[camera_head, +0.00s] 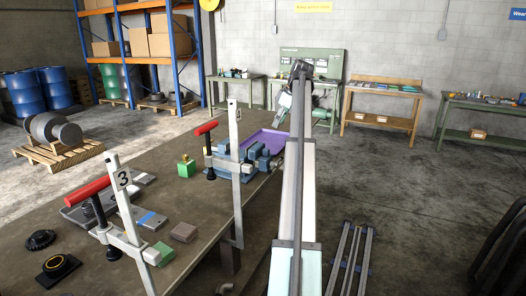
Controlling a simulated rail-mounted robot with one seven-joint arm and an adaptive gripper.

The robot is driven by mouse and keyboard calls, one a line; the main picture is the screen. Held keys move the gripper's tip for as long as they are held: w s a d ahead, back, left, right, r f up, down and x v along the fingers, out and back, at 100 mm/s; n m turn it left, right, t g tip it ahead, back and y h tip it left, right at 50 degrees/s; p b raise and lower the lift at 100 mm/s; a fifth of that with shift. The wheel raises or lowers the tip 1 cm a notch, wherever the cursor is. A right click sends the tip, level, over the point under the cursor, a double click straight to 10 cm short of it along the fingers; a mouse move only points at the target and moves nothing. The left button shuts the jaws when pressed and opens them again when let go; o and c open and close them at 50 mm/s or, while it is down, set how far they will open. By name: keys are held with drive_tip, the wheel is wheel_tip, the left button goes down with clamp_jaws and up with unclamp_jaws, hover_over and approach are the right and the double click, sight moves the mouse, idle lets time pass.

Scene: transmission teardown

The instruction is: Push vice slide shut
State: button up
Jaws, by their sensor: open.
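A blue vice (256,156) stands on the brown worktable (205,170), near its right edge and in front of a purple tray. Part of the vice is hidden behind a grey upright clamp bar, so I cannot tell how far its slide stands out. My gripper (281,119) hangs from the far end of my arm, above and beyond the vice and apart from it. It is small and dark in this view, its fingers are hard to make out, and it seems empty and open.
Two clamps with red handles, one nearer (88,191) and one farther (206,128), rise from the table. A green block (186,168), dark round parts (60,266) and grey plates lie on it. The purple tray (263,143) is behind the vice.

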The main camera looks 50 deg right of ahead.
sight(266, 149)
drive_tip(key=p+x, duration=0.3)
drive_tip(key=x, duration=1.2)
drive_tip(key=shift+w, duration=0.15)
clamp_jaws()
